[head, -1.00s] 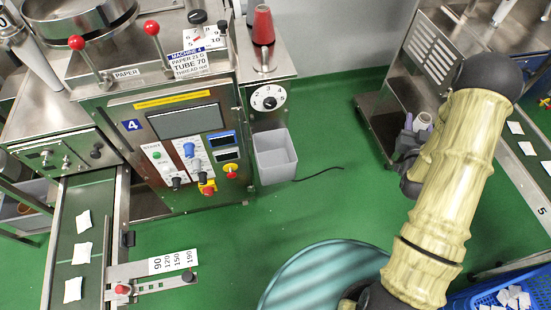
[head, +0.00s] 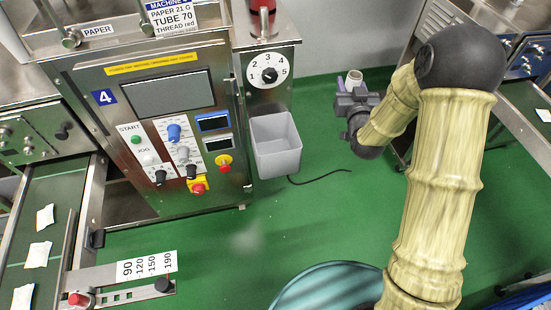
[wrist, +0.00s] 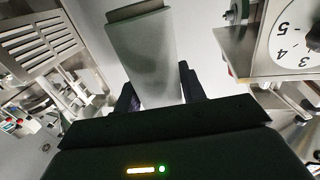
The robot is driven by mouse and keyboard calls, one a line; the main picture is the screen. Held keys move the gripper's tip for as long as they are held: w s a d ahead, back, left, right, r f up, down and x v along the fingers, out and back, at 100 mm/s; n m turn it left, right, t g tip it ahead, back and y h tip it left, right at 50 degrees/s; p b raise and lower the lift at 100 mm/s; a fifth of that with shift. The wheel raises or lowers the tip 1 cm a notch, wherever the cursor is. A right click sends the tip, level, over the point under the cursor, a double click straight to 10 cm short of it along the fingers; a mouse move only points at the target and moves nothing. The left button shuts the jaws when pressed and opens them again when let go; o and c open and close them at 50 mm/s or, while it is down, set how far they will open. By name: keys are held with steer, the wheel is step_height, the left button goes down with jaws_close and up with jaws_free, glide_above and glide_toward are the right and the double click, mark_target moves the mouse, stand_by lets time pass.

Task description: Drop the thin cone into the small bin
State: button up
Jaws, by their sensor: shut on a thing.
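My gripper (head: 357,98) is at the right of the small bin and higher in the head view, apart from it. It is shut on the thin cone (head: 353,79), a pale grey tapered piece whose top sticks up past the fingers. In the wrist view the cone (wrist: 143,50) stands out between the two dark fingers (wrist: 158,88), its wider end away from the gripper. The small bin (head: 280,160) is a light grey open box at the right side of machine 4. Its visible inside looks empty.
Machine 4 (head: 155,90) stands left of the bin, with a dial (head: 268,75) above the bin and a red cone (head: 262,18) on top. A black cable (head: 325,176) lies on the green floor.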

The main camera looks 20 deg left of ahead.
steer(key=s+a+f+n+g+y+b, duration=0.1)
steer(key=s+a+y+b, duration=0.1)
steer(key=a+b, duration=0.4)
steer(key=s+a+f+n+g+y+b, duration=0.1)
steer(key=s+a+b, duration=0.3)
steer(key=a, duration=0.8)
steer(key=f+n+y+b, duration=0.1)
steer(key=b, duration=0.1)
steer(key=shift+s+f+n+g+y+b, duration=0.3)
steer(key=shift+s, duration=0.1)
steer(key=shift+a, duration=0.1)
step_height(320, 180, down, 6)
steer(key=b, duration=0.4)
steer(key=o, duration=1.1)
steer(key=shift+c, duration=0.2)
steer(key=shift+s, duration=0.1)
